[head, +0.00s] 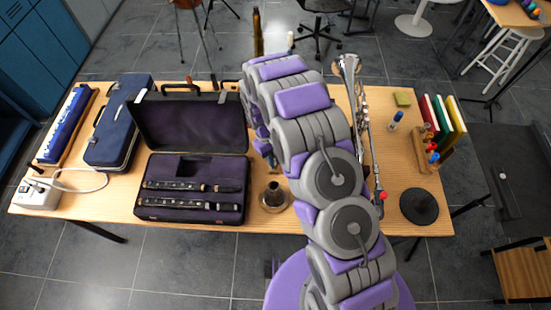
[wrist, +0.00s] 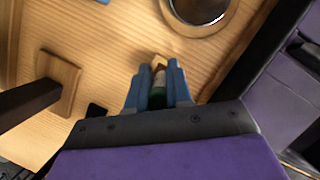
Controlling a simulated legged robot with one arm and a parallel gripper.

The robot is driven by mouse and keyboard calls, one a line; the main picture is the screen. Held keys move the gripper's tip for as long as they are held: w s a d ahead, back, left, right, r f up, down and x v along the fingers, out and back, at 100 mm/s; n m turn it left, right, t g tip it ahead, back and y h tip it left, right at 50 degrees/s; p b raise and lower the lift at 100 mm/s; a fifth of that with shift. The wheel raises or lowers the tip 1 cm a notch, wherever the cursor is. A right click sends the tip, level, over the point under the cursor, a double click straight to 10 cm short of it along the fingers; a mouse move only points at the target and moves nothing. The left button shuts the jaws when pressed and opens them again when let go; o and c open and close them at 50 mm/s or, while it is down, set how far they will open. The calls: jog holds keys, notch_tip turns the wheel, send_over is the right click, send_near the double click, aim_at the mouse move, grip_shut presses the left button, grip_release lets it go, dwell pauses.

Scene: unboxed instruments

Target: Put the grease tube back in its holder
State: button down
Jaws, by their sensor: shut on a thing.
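My gripper (wrist: 157,78) is shut on the grease tube (wrist: 158,83), a small tube with a green lower part and a pale upper part. The tube lies between the two blue fingers, over the wooden table. A small tan piece (wrist: 158,60) shows at its far end; I cannot tell whether it is part of the tube or the holder. I cannot clearly make out the holder.
A dark flared piece on a round base (head: 273,197) stands beside the open purple-lined case (head: 190,215); its ring shows in the wrist view (wrist: 200,20). A square wooden foot with a dark rod (wrist: 58,80) is at left.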

jog(key=shift+a+f, duration=0.1)
jog(key=shift+a, duration=0.7)
jog(key=shift+d, duration=1.25)
jog(key=shift+a, duration=0.55)
jog(key=shift+d, duration=0.5)
jog(key=shift+d+f, duration=0.15)
jog(key=shift+f, duration=0.05)
jog(key=shift+a, duration=0.3)
jog(key=shift+d+f, duration=0.15)
jog(key=shift+f, duration=0.05)
jog(key=shift+f+p, duration=0.15)
jog(key=shift+p, duration=0.15)
